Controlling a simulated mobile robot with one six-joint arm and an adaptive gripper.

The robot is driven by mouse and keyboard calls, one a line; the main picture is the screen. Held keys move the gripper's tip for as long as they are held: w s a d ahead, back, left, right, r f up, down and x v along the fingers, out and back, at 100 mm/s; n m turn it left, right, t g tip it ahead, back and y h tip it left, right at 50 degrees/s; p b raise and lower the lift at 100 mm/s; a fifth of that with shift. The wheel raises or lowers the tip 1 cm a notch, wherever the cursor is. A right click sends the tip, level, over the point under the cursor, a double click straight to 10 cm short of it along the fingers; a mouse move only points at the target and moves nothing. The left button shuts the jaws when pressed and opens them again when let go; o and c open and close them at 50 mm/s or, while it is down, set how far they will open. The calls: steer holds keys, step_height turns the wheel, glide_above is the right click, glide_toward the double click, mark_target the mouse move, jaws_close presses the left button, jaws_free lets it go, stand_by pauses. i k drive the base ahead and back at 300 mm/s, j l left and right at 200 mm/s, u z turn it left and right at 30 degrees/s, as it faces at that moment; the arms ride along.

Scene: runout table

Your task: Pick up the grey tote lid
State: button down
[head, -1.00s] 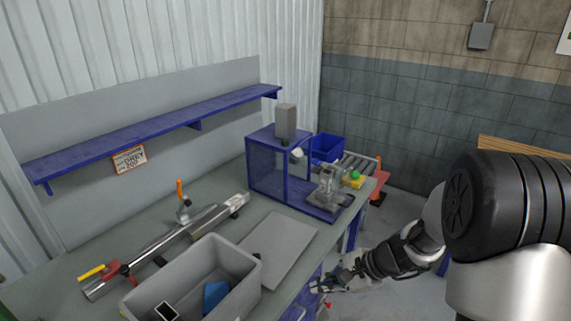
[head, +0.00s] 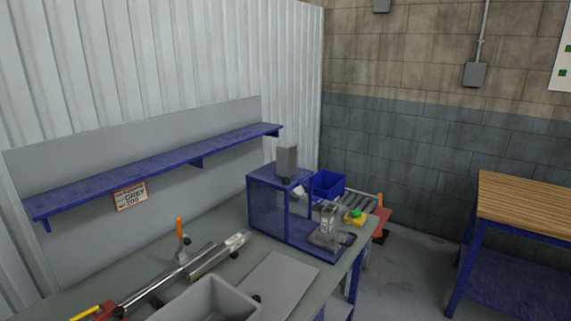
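The grey tote lid (head: 281,287) is a flat grey panel lying on the workbench, right of the grey tote (head: 209,298). The lower part of the tote is cut off by the bottom edge of the head view, and its contents are out of sight. The lid's near end reaches close to the bottom edge of the picture. My gripper and arm are not in view.
A blue machine frame (head: 267,206) stands behind the lid, with a clear fixture (head: 328,222) beside it. A clamp rail (head: 187,273) lies left of the tote. A blue bin (head: 328,185) and a wooden-topped bench (head: 530,203) stand farther right. Floor (head: 408,277) between the benches is clear.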

mark_target(280, 281)
steer(key=i+l, duration=0.25)
steer(key=i, duration=0.2)
steer(key=i+l, duration=0.2)
steer(key=i, duration=0.25)
steer(key=i+u, duration=0.1)
steer(key=u, duration=0.35)
steer(key=i+l+u, duration=0.1)
steer(key=u, duration=0.35)
steer(key=l+u, duration=0.2)
steer(key=u, duration=0.25)
steer(key=i+l+u, duration=0.1)
steer(key=u, duration=0.4)
